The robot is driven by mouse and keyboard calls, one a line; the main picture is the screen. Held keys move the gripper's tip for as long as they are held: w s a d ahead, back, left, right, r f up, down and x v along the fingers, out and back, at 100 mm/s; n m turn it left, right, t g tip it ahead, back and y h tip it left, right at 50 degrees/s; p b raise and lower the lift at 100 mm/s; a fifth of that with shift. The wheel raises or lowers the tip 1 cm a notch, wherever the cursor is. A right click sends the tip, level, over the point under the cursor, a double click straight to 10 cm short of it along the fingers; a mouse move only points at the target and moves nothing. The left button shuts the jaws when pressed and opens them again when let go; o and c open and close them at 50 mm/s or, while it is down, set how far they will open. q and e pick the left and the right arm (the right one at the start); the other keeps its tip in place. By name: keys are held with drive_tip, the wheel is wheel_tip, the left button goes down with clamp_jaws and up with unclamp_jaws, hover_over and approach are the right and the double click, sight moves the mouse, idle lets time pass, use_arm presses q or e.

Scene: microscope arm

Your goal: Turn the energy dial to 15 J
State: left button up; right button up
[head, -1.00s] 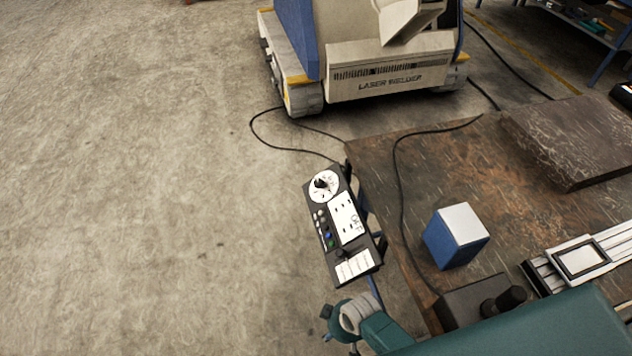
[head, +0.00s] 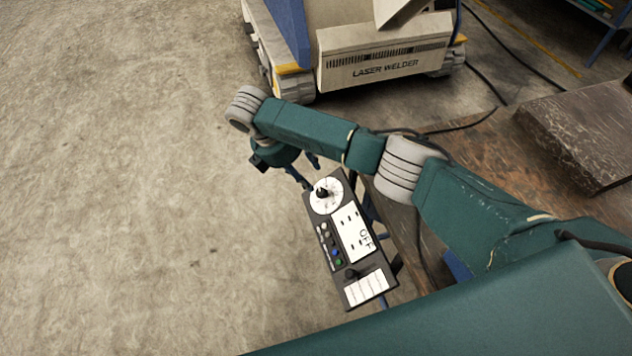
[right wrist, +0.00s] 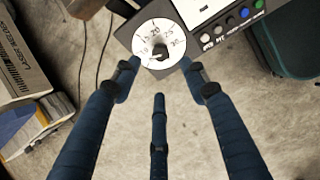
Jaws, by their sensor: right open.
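The energy dial (head: 335,204) is a white disc with a black knob at the far end of a dark control panel (head: 350,283). In the right wrist view the dial (right wrist: 147,31) shows printed numbers around its knob (right wrist: 160,51); I cannot tell which one the knob points to. My right gripper (head: 308,172) is just beyond the dial in the head view, its wrist partly hiding its fingers. In the right wrist view my right gripper (right wrist: 160,72) is open, with two fingers spread either side of the dial's near edge and a third below. Nothing is between them. My left gripper is out of view.
The panel has a white display reading OFF (head: 360,238), coloured buttons and a small lever, beside a brown table (head: 470,150) that my right arm crosses. A laser welder (head: 385,65) stands behind. Cables run along the floor and table. Floor to the left is clear.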

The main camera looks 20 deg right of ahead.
sight(320, 191)
drive_tip(key=x, duration=0.7)
drive_tip(key=shift+s+d+f, duration=0.1)
drive_tip(key=shift+f, duration=0.1)
drive_tip(key=x, duration=0.2)
drive_tip(key=shift+d+f, duration=0.1)
drive_tip(key=shift+f, duration=0.3)
drive_tip(key=shift+c, duration=0.2)
drive_tip(key=c, duration=0.8)
clamp_jaws()
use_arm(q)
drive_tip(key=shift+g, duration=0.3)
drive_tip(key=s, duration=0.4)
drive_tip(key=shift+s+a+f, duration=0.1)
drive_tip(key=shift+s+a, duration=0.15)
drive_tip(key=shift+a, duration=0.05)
